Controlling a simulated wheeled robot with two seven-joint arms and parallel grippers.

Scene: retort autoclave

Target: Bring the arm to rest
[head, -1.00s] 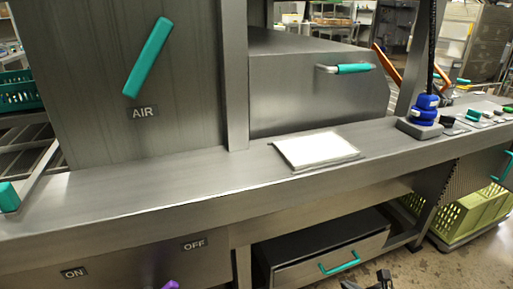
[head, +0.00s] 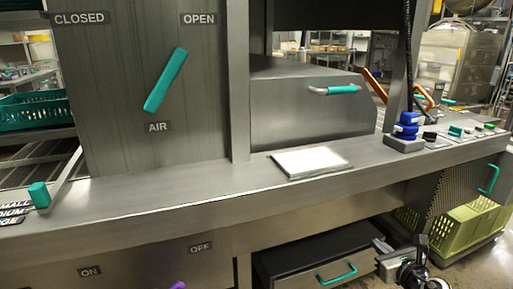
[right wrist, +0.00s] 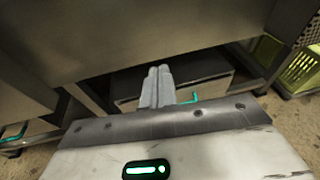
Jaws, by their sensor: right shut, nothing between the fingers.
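My right gripper (head: 380,246) is low at the right of the head view, in front of the bench and near the right end of the open-fronted lower bay. In the right wrist view its two grey fingers (right wrist: 157,86) lie side by side, shut, with nothing between them. They point towards the dark drawer (right wrist: 205,82) with a teal handle and appear apart from it. My left gripper is not in view.
The steel bench top (head: 215,181) carries a white panel (head: 309,161) and a blue stacked knob (head: 406,126). A teal AIR lever (head: 165,80) is tilted on the upright panel. A green crate (head: 465,228) stands lower right. Floor is open at the bottom right.

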